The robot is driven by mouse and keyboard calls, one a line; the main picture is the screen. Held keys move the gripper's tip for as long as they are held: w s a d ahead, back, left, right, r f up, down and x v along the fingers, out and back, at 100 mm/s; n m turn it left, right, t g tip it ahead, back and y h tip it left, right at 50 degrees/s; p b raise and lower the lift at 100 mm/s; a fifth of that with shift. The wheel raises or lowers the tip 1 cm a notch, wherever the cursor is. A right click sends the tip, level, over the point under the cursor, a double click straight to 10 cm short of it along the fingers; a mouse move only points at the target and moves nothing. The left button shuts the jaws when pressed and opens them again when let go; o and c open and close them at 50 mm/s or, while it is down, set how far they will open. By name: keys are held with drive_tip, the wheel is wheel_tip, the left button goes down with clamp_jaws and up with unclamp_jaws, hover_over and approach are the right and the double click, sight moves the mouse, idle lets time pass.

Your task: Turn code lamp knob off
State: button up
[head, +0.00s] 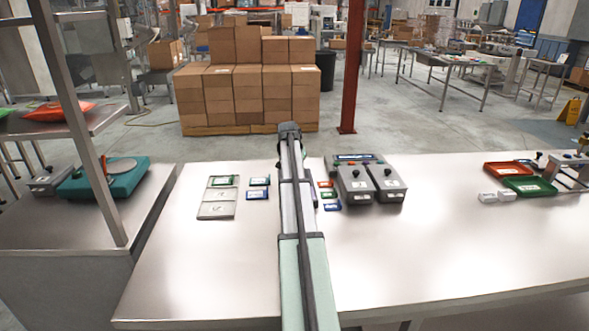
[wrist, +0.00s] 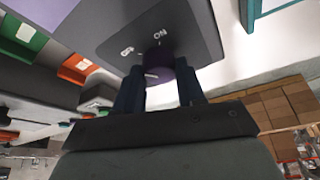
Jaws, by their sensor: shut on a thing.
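In the wrist view, a dark purple knob (wrist: 158,72) stands out from a grey box (wrist: 150,20) with a purple panel. The labels ON and OFF are printed on the box beside the knob. The knob carries a small pale mark, but I cannot tell clearly which label it faces. My gripper (wrist: 160,88) is shut on the knob, one dark finger on each side. In the head view my arm reaches straight forward over the table and hides the knob, its box and my fingertips.
A clear compartment tray (head: 218,197) and blue cards (head: 257,194) lie left. The table front is clear.

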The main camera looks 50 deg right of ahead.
idle(0.4)
drive_tip(key=o, duration=1)
drive_tip(key=shift+o, duration=0.2)
drive_tip(key=v, duration=1.3)
drive_tip(key=shift+r, duration=0.4)
drive_tip(key=shift+a, duration=0.15)
